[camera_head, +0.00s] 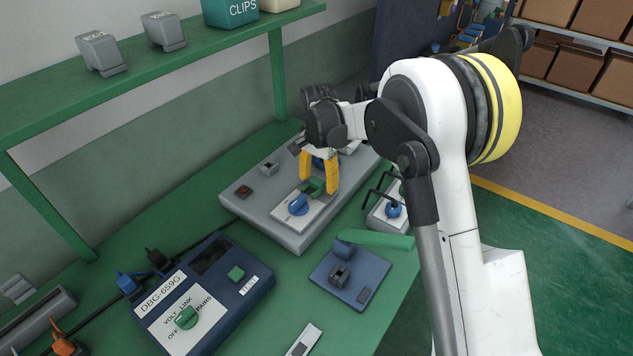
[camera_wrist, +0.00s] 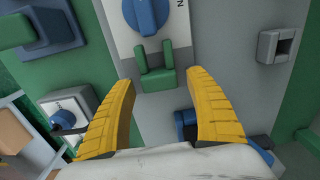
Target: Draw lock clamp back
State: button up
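A green two-pronged piece, which looks like the lock clamp (camera_head: 313,186), sits on the grey panel box (camera_head: 268,222) beside a blue knob (camera_head: 298,205) on a white plate. In the wrist view, the green clamp (camera_wrist: 156,72) shows its prongs pointing toward the blue knob (camera_wrist: 146,14). My gripper (camera_head: 319,180) is above the box with its yellow fingers pointing down around the clamp's place. In the wrist view, my gripper (camera_wrist: 165,83) is open, with one finger on each side of the clamp and visible gaps to it.
A grey switch (camera_head: 269,168) and red button (camera_head: 243,191) are on the same box. A green shelf (camera_head: 130,75) overhangs at the left.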

aim_at(318, 179)
notch_tip(318, 179, up, 12)
dwell(0.6)
jog(key=shift+s+r, duration=0.1)
jog(key=s+d+r+n+t, duration=0.3)
jog(key=s+d+r, duration=0.6)
jog(key=s, duration=0.4)
jog(key=s+d+f+n+t, duration=0.2)
jog(key=s+d, duration=0.1)
jog(key=s, duration=0.5)
jog(key=s+d+f+n+t, duration=0.2)
jog(key=s+d, duration=0.2)
jog(key=s, duration=0.5)
jog(key=shift+f+n, duration=0.3)
jog(key=shift+f, duration=0.05)
